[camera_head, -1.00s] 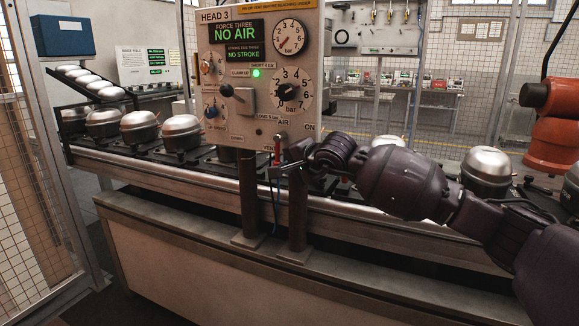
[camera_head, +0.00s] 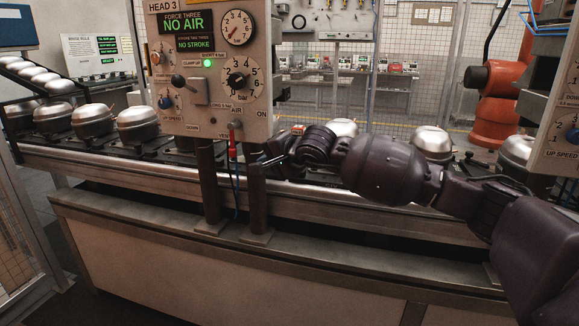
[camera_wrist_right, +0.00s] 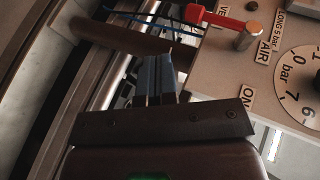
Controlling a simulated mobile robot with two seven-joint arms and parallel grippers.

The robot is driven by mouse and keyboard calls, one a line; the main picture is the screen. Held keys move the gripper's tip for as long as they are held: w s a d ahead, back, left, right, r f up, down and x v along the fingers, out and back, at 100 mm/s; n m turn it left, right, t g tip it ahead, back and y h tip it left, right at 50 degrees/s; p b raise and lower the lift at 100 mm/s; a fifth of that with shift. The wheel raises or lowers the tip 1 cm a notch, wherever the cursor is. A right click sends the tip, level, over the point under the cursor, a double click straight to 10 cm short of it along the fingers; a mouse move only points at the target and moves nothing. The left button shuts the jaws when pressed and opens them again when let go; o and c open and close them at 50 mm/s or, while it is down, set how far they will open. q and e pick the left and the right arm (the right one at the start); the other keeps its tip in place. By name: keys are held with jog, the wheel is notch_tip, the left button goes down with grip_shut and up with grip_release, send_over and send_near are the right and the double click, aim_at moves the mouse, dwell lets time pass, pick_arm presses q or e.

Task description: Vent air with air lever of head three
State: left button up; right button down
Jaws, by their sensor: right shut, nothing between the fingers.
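The head three panel (camera_head: 217,100) reads "FORCE THREE NO AIR" and "NO STROKE". Its air lever (camera_head: 232,148) has a red handle and hangs down at the panel's lower edge, on the VENT side of the AIR label. The red handle and its metal pivot also show in the right wrist view (camera_wrist_right: 222,22). My right gripper (camera_head: 260,161) is just right of the lever and a little below the panel. Its fingers (camera_wrist_right: 156,62) are shut and empty, and a gap shows between them and the lever. My left gripper is not in view.
Two dark posts (camera_head: 208,185) carry the panel above the bench (camera_head: 150,205). A blue hose (camera_head: 236,190) hangs below the lever. Domed compressors (camera_head: 138,122) stand along the conveyor behind. Another panel (camera_head: 562,125) is at the right edge, and an orange robot (camera_head: 495,105) stands beyond.

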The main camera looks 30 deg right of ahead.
jog(key=s+d+p, duration=0.1)
jog(key=s+d, duration=0.1)
jog(key=s, duration=0.4)
dwell(0.6)
jog(key=shift+a, duration=0.1)
